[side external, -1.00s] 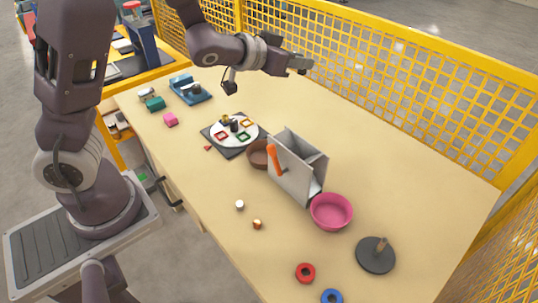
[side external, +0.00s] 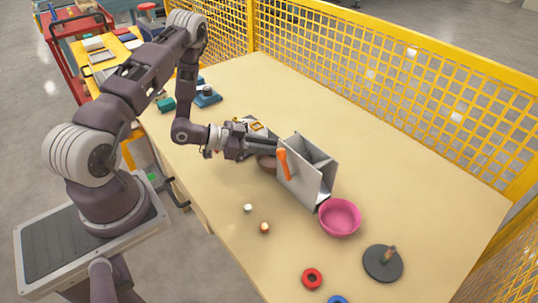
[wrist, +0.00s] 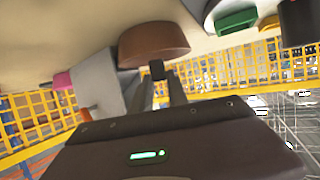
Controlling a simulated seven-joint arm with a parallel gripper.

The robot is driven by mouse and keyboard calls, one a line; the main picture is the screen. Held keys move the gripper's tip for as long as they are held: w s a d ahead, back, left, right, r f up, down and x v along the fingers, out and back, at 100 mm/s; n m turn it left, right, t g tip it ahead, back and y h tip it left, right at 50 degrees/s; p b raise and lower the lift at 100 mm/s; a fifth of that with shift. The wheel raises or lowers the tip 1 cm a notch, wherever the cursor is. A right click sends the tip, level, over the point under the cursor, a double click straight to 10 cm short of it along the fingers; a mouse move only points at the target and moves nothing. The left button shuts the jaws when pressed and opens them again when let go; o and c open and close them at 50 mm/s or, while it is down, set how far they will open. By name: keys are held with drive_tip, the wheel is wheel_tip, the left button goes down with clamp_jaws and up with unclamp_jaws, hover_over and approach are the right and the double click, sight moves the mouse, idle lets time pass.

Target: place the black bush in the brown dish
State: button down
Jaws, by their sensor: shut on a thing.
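My gripper (side external: 274,146) reaches in low from the left in the side view, its fingertips close to the grey bin. In the wrist view my gripper (wrist: 159,84) is shut on a small dark piece, the black bush (wrist: 157,69), at the fingertips. The brown dish (wrist: 152,42) shows just beyond the bush in the wrist view; I cannot tell whether they touch. In the side view the brown dish (side external: 266,163) is just below the fingers, partly hidden by them and the bin. The bush cannot be made out in the side view.
The grey bin (side external: 305,183) with an orange handle (side external: 284,163) stands right beside the dish. A pink bowl (side external: 340,218) is to its right. The plate with coloured frames is mostly behind my gripper. A dark disc with a peg (side external: 383,264) lies front right. The table's far right is clear.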

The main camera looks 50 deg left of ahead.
sight(268, 163)
wheel_tip(268, 163, down, 3)
drive_tip(key=c, duration=1.6)
unclamp_jaws()
drive_tip(key=shift+o, duration=0.2)
